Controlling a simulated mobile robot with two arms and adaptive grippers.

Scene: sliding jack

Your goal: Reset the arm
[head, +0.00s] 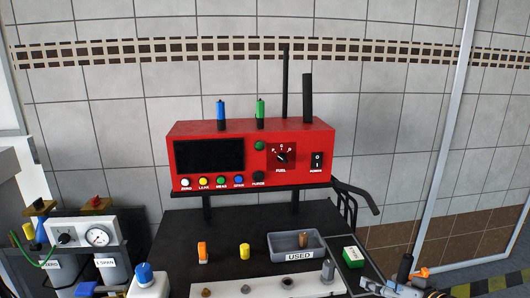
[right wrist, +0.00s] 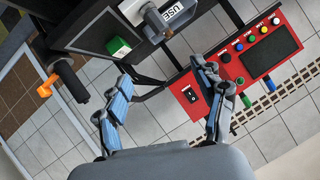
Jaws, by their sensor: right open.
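My right gripper (right wrist: 163,75) is open and empty in the right wrist view, its two blue-grey fingers spread wide. In the head view it shows at the lower right edge (head: 392,289), beside the black table. My left arm's gripper is hard to make out; small blue and dark parts (head: 88,289) at the lower left edge may belong to it. The red analyser box (head: 255,158) stands on a shelf behind the table, and it also shows in the right wrist view (right wrist: 235,75). No thing is between the right fingers.
A black handle (head: 405,267) with an orange part stands near my right gripper. Gauges and bottles are at left.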

